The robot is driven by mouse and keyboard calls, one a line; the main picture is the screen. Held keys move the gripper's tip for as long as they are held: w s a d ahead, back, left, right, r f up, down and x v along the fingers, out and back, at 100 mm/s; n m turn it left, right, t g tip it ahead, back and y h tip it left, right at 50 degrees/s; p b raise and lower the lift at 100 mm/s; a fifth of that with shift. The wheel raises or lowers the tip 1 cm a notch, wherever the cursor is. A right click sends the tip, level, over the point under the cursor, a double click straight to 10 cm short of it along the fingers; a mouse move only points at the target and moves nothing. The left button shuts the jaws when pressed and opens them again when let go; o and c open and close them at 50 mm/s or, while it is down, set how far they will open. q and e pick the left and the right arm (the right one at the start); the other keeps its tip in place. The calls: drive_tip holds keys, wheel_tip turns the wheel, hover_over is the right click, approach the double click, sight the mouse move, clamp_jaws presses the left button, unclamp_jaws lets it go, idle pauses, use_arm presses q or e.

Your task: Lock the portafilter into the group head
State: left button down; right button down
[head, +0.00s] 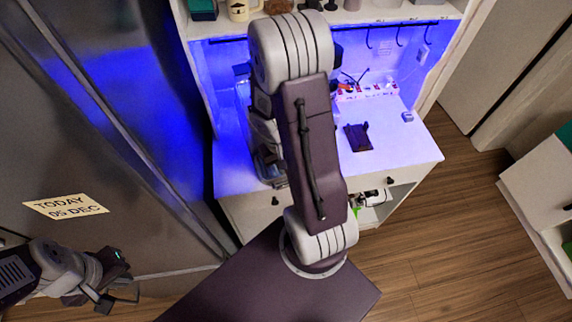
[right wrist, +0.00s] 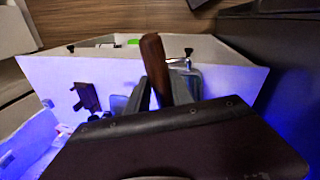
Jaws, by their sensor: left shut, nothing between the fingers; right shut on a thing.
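The portafilter's brown handle (right wrist: 153,58) sticks up between the fingers of my right gripper (right wrist: 158,88) in the right wrist view. That gripper is shut on it. The portafilter's basket end and the group head are hidden, so I cannot tell how they sit together. The espresso machine (head: 268,160) shows only in part at the left of the counter in the head view, behind my right arm. The right gripper is hidden there too. My left gripper (head: 122,291) is shut and empty at the lower left, far from the machine.
The white counter (head: 400,150) holds a dark stand (head: 358,138), also seen in the right wrist view (right wrist: 88,97). A power strip (head: 367,92) lies at the back. A shelf (head: 385,13) with mugs runs above. A grey fridge (head: 95,130) closes the left side. Wooden floor (head: 440,225) is clear at right.

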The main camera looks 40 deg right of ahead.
drive_tip(key=c, duration=1)
unclamp_jaws()
drive_tip(key=shift+c, duration=0.2)
wheel_tip(320, 180, up, 9)
drive_tip(key=a, duration=0.2)
drive_tip(key=a+f+n+t+y+b, duration=0.1)
drive_tip(key=a+f+b, duration=0.5)
drive_tip(key=f, duration=0.3)
drive_tip(key=a+f+n+y+b, duration=0.1)
drive_tip(key=a+f+n+b, duration=0.1)
drive_tip(key=a+f+b, duration=0.4)
drive_tip(key=shift+s+a+f+t+b, duration=0.25)
drive_tip(key=shift+s+f+t+b, duration=0.15)
drive_tip(key=shift+f+b, duration=1.15)
